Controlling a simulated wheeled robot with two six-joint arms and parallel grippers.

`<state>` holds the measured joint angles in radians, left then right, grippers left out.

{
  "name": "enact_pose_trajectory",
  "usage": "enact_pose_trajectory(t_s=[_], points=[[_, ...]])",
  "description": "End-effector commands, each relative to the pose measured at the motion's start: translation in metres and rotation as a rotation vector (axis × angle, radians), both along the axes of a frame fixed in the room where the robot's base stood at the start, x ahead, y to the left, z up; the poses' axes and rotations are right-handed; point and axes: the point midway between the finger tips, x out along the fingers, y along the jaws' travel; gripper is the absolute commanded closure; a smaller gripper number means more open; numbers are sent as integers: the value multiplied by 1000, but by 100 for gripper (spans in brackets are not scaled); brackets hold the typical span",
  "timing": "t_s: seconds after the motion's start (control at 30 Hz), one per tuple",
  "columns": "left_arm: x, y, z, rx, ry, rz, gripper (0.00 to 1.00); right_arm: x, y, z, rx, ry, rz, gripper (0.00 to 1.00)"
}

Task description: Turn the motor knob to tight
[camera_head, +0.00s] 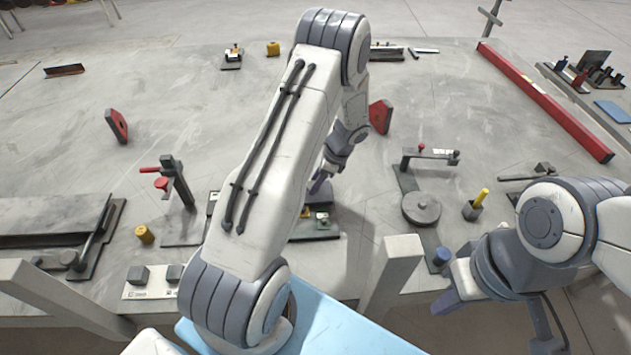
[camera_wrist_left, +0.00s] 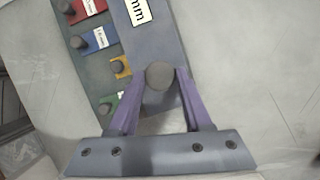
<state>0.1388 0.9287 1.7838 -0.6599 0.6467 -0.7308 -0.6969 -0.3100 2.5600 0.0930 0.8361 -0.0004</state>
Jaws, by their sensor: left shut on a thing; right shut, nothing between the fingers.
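My left gripper (camera_head: 320,185) reaches down past the forearm over a small device (camera_head: 322,222) with coloured parts; the forearm hides part of it in the head view. In the left wrist view, my purple left fingers (camera_wrist_left: 154,95) are shut on a round grey knob (camera_wrist_left: 160,74). The knob is at the end of a grey plate (camera_wrist_left: 150,45) with a white label ending in "mm". I cannot read a tight mark. My right gripper (camera_head: 446,300) is shut and empty near the table's front edge at the right.
Red, blue, yellow and green tabs (camera_wrist_left: 93,42) with grey knobs line the plate's left side. A red-handled clamp (camera_head: 175,182) stands to the left. A round grey disc (camera_head: 421,208) and a yellow-topped holder (camera_head: 475,207) stand to the right. A long red bar (camera_head: 545,100) lies further back.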

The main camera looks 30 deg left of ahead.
Motion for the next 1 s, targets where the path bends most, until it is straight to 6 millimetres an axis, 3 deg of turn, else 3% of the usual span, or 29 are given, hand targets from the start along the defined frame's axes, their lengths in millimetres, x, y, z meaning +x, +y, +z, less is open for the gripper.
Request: enact_pose_trajectory(t_s=[0.4,1.0], points=[[0,-2,0,-1,-6,-229,100,0,0,-8,0,0,0,100],[0,-2,1,-2,-7,-274,100,0,0,-9,0,0,0,100]])
